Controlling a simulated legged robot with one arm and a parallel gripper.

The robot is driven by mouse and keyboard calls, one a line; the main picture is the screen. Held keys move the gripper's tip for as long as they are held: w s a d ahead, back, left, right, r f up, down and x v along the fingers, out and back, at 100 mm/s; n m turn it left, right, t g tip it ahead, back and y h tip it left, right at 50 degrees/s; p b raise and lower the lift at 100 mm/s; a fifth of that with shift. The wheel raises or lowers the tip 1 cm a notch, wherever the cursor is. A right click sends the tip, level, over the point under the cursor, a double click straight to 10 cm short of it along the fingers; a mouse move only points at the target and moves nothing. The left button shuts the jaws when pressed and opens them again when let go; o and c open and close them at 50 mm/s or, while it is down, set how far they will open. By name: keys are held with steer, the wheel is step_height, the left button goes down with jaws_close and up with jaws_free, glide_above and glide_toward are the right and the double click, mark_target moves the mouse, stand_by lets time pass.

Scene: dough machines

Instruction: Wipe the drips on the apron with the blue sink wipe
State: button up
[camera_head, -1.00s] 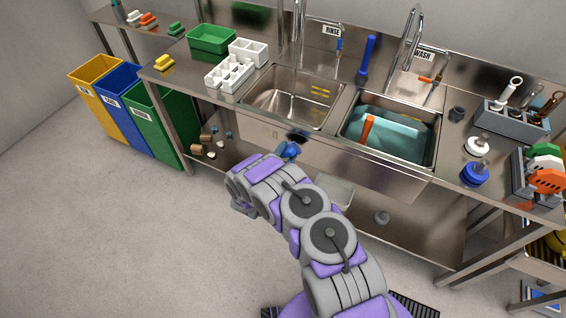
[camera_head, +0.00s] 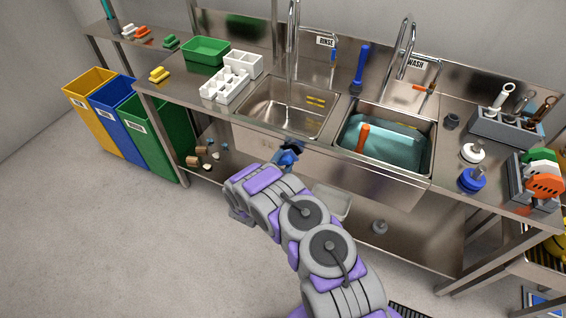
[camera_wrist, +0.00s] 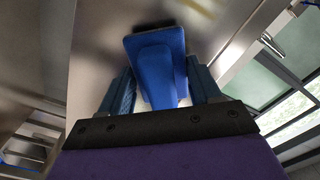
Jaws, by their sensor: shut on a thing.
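The blue sink wipe (camera_wrist: 155,50) is in my gripper, and its flat blue head and narrower grip fill the middle of the wrist view. My gripper (camera_wrist: 158,92) is shut on it, with one finger on each side. In the head view my gripper (camera_head: 288,158) is at the front of the sink unit, by the metal apron (camera_head: 262,143) below the rinse sink. The wipe's head lies close over or against the apron; I cannot tell if they touch. I cannot make out any drips; my arm and gripper cover part of the apron.
The rinse sink (camera_head: 262,100) and the wash sink (camera_head: 363,172) with teal water are above the apron. A white crate (camera_head: 225,88) and a green tray (camera_head: 205,45) stand on the left counter. A lower shelf (camera_head: 405,240) runs below. The floor in front is clear.

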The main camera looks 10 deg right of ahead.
mark_target(265, 144)
steer(key=shift+x, duration=0.8)
steer(key=shift+w+a, duration=0.25)
steer(key=shift+a, duration=0.25)
steer(key=shift+w+a, duration=0.25)
steer(key=shift+a, duration=0.2)
steer(key=shift+w+a+p, duration=0.2)
steer(key=shift+w+a, duration=0.5)
steer(key=shift+a, duration=0.2)
steer(key=shift+w+a+p, duration=0.15)
steer(key=shift+w+a, duration=0.55)
steer(key=shift+a, duration=0.2)
steer(key=shift+w+a+r+b, duration=0.15)
steer(key=shift+w+a+b, duration=0.15)
steer(key=shift+w+a, duration=1.05)
steer(key=shift+w+a+b, duration=0.25)
steer(key=shift+w+a, duration=0.15)
steer(key=shift+a, duration=0.25)
steer(key=shift+w+a+b, duration=0.25)
steer(key=shift+w+a, duration=0.15)
steer(key=shift+a, duration=0.25)
steer(key=shift+s+p, duration=0.1)
steer(key=shift+p, duration=0.3)
steer(key=p, duration=0.1)
steer(key=s+d+p, duration=0.1)
steer(key=shift+s+d+r+p, duration=0.1)
steer(key=shift+s+d+p, duration=0.05)
steer(key=shift+d+p, duration=0.2)
steer(key=shift+s+d+f+p, duration=0.2)
steer(key=shift+s+d+p, duration=0.2)
steer(key=shift+p, duration=0.2)
